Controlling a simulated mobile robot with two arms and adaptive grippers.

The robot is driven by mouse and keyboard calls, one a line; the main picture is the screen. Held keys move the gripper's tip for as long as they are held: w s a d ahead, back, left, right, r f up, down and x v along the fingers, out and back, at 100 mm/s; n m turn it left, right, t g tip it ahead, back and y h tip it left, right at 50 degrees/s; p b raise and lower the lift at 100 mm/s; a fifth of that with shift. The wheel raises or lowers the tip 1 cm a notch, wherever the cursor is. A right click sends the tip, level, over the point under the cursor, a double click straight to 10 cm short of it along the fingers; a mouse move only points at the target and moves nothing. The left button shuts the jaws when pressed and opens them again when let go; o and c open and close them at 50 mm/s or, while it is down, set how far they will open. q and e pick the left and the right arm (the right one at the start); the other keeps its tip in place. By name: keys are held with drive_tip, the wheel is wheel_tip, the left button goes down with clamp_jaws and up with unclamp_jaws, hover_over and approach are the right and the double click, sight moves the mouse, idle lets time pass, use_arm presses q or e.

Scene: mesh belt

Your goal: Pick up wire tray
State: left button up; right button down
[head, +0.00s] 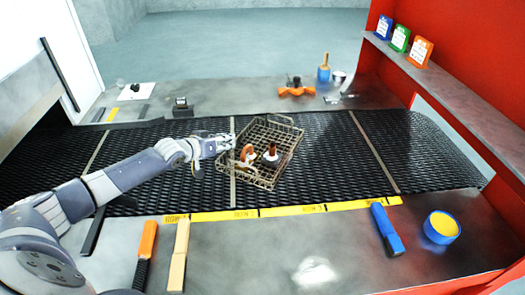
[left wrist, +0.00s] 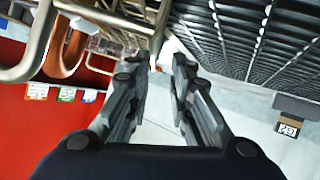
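The wire tray (head: 262,184) sits on the black mesh belt and is turned at an angle. An orange-handled item (head: 247,153) and a dark-topped item with a reddish-brown base (head: 271,153) are in it. My left gripper (head: 226,142) is at the tray's left side, close to its rim. In the left wrist view its two fingers (left wrist: 160,58) are apart with a gap between them. The tray's metal wires (left wrist: 112,22) show beyond and left of the fingertips there. I cannot tell whether a finger touches the wire. My right gripper is not in view.
The mesh belt (head: 330,150) runs across, with yellow label strips (head: 240,214) along its near edge. An orange brush (head: 147,240), a wooden block (head: 179,255), a blue tool (head: 386,229) and a blue tub (head: 441,227) are on the near metal shelf. A red wall stands right.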

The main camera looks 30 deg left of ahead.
sight(237, 139)
use_arm(q)
drive_tip(key=shift+w+d, duration=0.15)
drive_tip(key=shift+w, duration=0.3)
drive_tip(key=x, duration=0.4)
drive_tip(key=shift+p, duration=0.3)
drive_tip(key=shift+s, duration=0.1)
drive_tip(key=shift+c, duration=0.5)
clamp_jaws()
